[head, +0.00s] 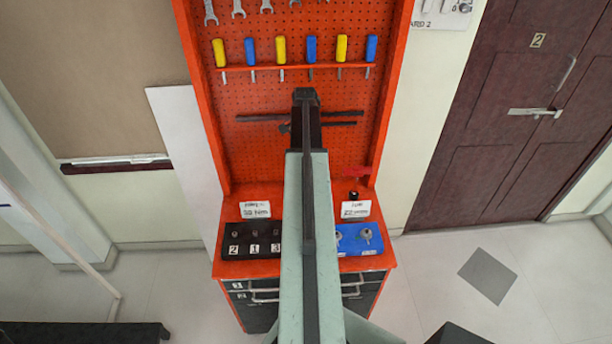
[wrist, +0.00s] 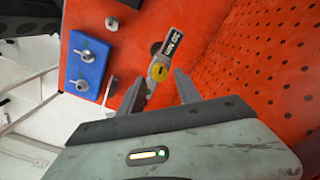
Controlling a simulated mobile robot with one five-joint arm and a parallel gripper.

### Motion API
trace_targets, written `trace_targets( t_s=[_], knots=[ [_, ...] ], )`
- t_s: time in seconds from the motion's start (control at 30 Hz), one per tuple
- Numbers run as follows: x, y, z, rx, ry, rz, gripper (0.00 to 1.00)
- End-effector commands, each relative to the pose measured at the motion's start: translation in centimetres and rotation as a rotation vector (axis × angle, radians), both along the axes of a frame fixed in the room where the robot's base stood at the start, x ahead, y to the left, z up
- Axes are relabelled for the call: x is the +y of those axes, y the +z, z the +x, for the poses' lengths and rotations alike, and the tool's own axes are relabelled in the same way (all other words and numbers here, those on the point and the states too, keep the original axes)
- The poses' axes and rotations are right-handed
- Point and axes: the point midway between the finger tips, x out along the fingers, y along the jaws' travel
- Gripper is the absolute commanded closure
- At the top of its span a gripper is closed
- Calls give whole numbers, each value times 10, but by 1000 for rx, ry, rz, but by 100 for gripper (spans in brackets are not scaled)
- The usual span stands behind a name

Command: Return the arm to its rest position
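My arm (head: 306,220) reaches up the middle of the head view, over the orange bench and in front of its pegboard. My gripper is not clearly visible there; the arm hides part of the scene. In the wrist view my gripper (wrist: 162,90) has its two grey fingers apart, over the orange surface. A grey piece with a yellow round face (wrist: 158,72) shows between the fingers, close to the left one. I cannot tell whether it touches a finger.
The orange pegboard (head: 345,150) holds yellow and blue screwdrivers on a rail. A black numbered block (head: 250,250) and a blue block (head: 360,250) flank my arm; the blue block (wrist: 88,60) shows in the wrist view. Open floor (head: 430,280) lies right, before dark red doors (head: 500,120).

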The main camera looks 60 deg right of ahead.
Motion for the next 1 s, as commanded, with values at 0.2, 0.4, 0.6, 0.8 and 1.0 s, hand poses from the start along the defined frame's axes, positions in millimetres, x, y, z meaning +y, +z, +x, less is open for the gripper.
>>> trace_targets(
  t_s=[0.2,0.4,0.6,0.8,1.0],
  knots=[
    [0,22,0,0,0,0,60],
    [0,20,0,0,0,0,60],
    [0,20,0,0,0,0,60],
    [19,13,28,0,48,0,60],
    [131,-13,137,0,279,0,60]
  ],
)
